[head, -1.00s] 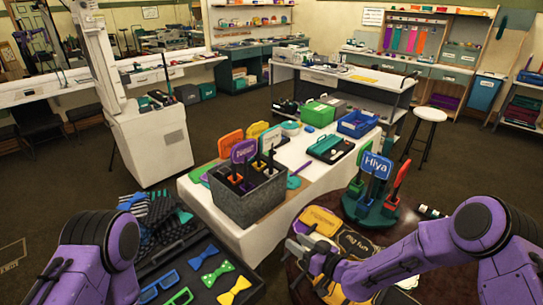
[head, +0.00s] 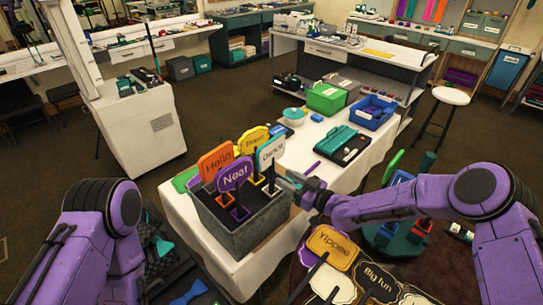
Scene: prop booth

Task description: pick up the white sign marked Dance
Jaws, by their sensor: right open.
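The white sign marked Dance (head: 271,151) stands upright on its stick at the right side of a grey box (head: 262,228) on the white-topped table. My right gripper (head: 287,184) is open at the box's right edge, just below and right of the sign's panel, with its fingers pointing left toward the stick. I cannot tell whether the fingers touch or surround the stick. My left gripper is out of view; only part of that arm shows at the lower left.
An orange Hello sign (head: 216,160), a purple Near sign (head: 234,174) and a yellow sign (head: 253,140) crowd the same box. A teal case (head: 343,144) and a blue bin (head: 373,112) lie behind. A yellow Yippee sign (head: 331,246) lies in front, right.

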